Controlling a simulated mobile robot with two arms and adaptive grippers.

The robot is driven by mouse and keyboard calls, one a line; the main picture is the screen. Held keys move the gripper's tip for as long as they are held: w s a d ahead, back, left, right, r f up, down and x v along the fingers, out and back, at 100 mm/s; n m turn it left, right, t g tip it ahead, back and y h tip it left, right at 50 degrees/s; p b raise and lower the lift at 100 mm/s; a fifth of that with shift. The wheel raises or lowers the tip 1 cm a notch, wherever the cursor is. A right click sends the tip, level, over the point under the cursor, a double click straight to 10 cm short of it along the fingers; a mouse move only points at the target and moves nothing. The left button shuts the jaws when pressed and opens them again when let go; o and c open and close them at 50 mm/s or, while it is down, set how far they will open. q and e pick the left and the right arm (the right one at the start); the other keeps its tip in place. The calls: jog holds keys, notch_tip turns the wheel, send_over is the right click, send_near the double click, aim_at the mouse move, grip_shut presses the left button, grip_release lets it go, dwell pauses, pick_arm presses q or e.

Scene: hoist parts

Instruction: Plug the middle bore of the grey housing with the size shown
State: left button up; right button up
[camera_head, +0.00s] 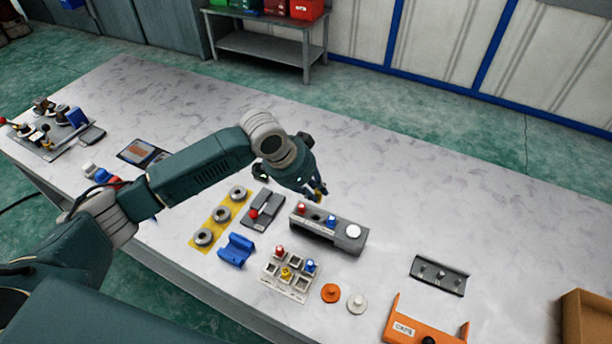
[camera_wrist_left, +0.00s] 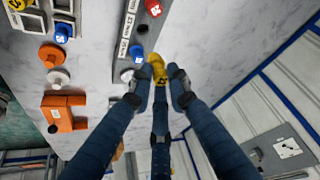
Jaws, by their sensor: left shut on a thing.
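The grey housing (camera_head: 345,244) stands mid-table, with a red plug (camera_head: 302,208), a blue plug (camera_head: 332,220) and a white round cap (camera_head: 353,231) on top. A dark opening (camera_wrist_left: 136,50) also shows on it in the left wrist view. My left gripper (camera_head: 318,192) is beyond the housing, shut on a yellow plug (camera_wrist_left: 158,70) that hangs apart from it. A white compartment tray (camera_head: 272,283) in front holds a red plug (camera_head: 280,252), a yellow plug (camera_head: 287,272) and a blue plug (camera_head: 310,266). My right gripper is not in view.
An orange disc (camera_head: 331,293) and a white disc (camera_head: 357,303) lie beside the tray.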

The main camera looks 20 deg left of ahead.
pick_arm(q)
notch_tip(320, 180, down, 5)
jog(key=b, duration=0.5)
jog(key=shift+s+r, duration=0.1)
jog(key=shift+r, duration=0.1)
notch_tip(320, 180, down, 2)
jog(key=shift+f+b, duration=0.2)
jog(key=shift+b, duration=0.35)
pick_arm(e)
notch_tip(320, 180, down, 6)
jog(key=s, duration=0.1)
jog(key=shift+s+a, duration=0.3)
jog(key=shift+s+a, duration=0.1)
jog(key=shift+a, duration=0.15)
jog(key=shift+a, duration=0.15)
